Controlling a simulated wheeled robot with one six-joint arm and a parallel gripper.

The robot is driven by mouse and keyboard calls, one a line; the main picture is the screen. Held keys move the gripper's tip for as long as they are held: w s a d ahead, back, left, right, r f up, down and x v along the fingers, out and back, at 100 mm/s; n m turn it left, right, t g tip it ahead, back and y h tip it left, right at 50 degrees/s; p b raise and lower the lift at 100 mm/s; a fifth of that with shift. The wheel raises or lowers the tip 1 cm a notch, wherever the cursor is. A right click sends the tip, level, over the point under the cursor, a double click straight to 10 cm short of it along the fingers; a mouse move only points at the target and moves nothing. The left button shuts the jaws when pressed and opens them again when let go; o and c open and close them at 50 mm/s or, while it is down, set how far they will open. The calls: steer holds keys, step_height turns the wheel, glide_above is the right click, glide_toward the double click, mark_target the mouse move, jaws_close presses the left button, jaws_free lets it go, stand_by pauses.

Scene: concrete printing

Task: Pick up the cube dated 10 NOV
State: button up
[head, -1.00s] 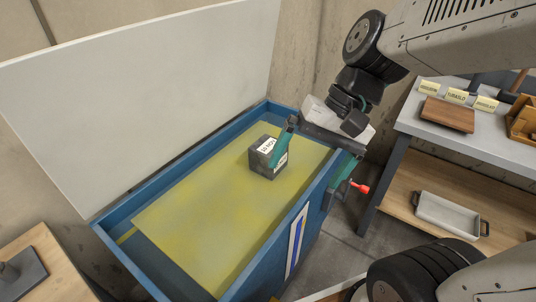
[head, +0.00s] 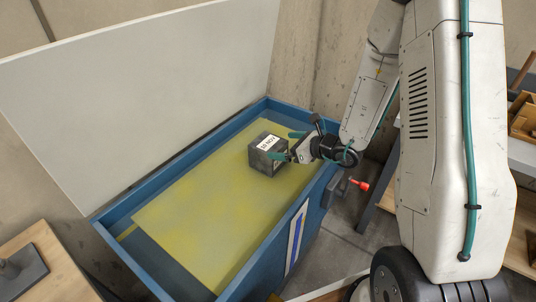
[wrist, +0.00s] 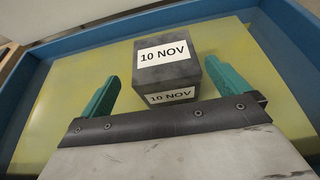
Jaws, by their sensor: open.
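A dark grey cube (head: 267,155) with white labels stands on the yellowish bottom of a blue tank. In the wrist view the cube (wrist: 166,75) shows the label "10 NOV" on its top and on its near side. My gripper (head: 285,146) is low in the tank, close to the cube at its right side in the head view. In the wrist view the two green fingers of my gripper (wrist: 172,82) are spread wide, one on each side of the cube. A gap shows between each finger and the cube. Nothing is held.
The blue tank (head: 160,287) has raised walls around the cube, and a large pale lid (head: 150,85) stands up behind it. A red-handled valve (head: 362,185) sticks out at its right. A wooden bench (head: 25,260) is at lower left. The tank bottom around the cube is otherwise clear.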

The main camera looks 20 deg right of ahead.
mark_target(267, 142)
steer(key=x, duration=0.7)
steer(key=shift+w+f, duration=0.15)
steer(key=shift+w, duration=0.3)
steer(key=c, duration=1.8)
steer(key=shift+o, duration=0.2)
steer(key=shift+r, duration=0.2)
